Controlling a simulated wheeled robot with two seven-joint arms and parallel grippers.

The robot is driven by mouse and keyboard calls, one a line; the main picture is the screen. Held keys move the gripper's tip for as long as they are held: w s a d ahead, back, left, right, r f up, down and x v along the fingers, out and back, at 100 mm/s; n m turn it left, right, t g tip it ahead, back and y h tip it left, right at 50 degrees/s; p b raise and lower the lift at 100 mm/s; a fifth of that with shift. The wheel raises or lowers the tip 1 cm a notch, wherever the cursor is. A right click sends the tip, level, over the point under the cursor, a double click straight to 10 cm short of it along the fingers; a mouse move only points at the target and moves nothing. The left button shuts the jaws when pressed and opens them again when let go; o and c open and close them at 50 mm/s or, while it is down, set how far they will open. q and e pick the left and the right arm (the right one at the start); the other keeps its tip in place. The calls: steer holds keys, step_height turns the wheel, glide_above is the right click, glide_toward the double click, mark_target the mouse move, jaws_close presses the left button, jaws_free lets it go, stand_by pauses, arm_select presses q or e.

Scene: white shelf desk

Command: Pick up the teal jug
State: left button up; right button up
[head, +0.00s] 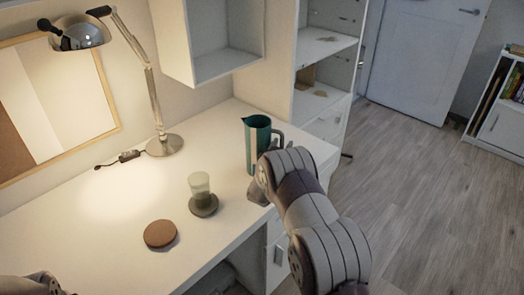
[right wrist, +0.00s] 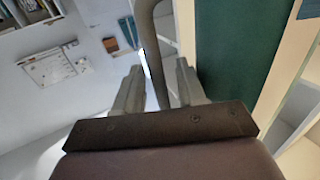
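The teal jug (head: 257,140) stands upright on the white desk, near its right end. Its grey handle is on the right side, partly hidden behind my right arm in the head view. In the right wrist view the teal jug body (right wrist: 237,45) fills the upper right, and the grey handle (right wrist: 148,32) runs down between the fingers of my right gripper (right wrist: 158,75). The fingers are apart, one on each side of the handle, with gaps showing. My left gripper is out of view; only a piece of my left arm shows at the lower left.
A greenish glass (head: 199,184) stands on a dark round coaster (head: 204,206). A brown round coaster (head: 160,234) lies nearer the front. A lamp (head: 165,145) stands at the back. A white wall cabinet (head: 225,65) hangs behind the jug. The left desk area is clear.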

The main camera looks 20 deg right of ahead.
steer(key=shift+r, duration=0.1)
jaws_close()
steer(key=shift+r, duration=0.15)
